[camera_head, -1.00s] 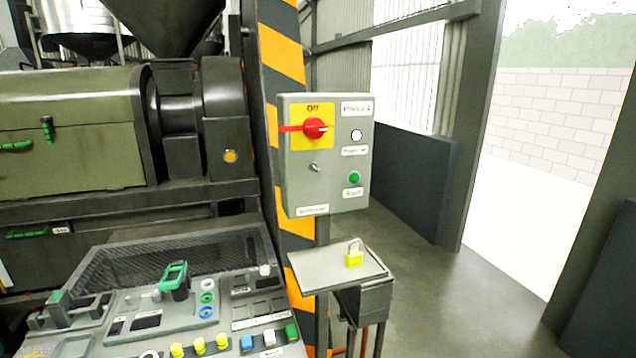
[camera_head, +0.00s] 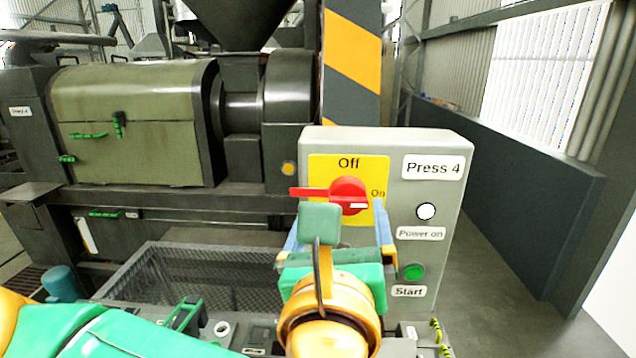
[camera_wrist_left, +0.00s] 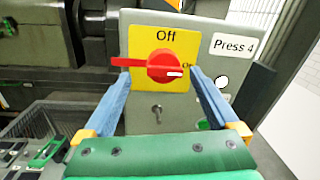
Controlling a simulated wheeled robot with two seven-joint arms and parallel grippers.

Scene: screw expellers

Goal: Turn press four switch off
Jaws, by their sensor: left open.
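The Press 4 switch is a red rotary knob (camera_head: 348,196) on a yellow plate (camera_head: 375,166) on a grey box (camera_head: 447,210). Its long handle lies level and points left. A white mark on its right side faces the "On" label; "Off" is printed above. My left gripper (camera_head: 340,217) is open in front of the box. In the left wrist view its blue fingers (camera_wrist_left: 158,74) stand on either side of the knob (camera_wrist_left: 161,65), with nothing between them in grip. I cannot tell whether they touch it. My right gripper is not in view.
A white lamp (camera_head: 426,211) and green start button (camera_head: 413,271) sit right of the switch. A small key-like toggle (camera_wrist_left: 157,112) is below it. The green press (camera_head: 135,125) stands at left, a mesh guard (camera_head: 190,275) below. Open floor lies right of the box.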

